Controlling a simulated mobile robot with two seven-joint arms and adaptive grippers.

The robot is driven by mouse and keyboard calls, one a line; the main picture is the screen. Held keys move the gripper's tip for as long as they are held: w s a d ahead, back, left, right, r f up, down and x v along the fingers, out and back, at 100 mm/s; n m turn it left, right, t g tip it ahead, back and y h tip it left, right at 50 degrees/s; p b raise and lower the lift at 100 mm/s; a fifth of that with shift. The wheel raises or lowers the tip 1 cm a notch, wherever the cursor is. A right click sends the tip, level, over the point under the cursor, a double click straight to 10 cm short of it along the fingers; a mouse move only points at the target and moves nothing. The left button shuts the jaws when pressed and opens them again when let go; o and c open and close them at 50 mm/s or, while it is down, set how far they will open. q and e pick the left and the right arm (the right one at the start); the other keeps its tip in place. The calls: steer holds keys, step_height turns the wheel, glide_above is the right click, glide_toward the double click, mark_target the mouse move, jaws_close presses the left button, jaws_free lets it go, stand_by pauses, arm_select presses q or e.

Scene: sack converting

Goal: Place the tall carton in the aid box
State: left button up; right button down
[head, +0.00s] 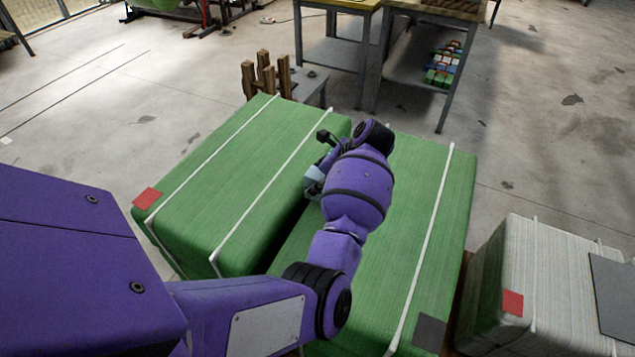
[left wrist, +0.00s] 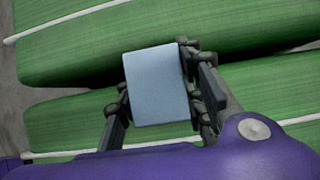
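A pale blue box-shaped carton (left wrist: 158,88), plain on the face that shows, sits between the two black fingers of my left gripper (left wrist: 162,98) in the left wrist view. The fingers lie against its two sides, so the gripper looks shut on it. In the head view, my left gripper (head: 318,165) is above the gap between two green bales, and only a small part of the carton (head: 313,183) shows beside the purple wrist. I cannot make out an aid box in either view. My right gripper is not in view.
Two large green strapped bales (head: 225,170) (head: 436,215) lie below my left arm. A pale strapped bale (head: 548,270) stands at the right. Behind are a low stand with wooden posts (head: 268,80) and a table (head: 340,5); small coloured packs (head: 443,66) lie on a low shelf.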

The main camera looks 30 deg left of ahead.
arm_select(q)
steer(key=o, duration=0.3)
steer(key=shift+s, duration=0.1)
steer(key=shift+r, duration=0.1)
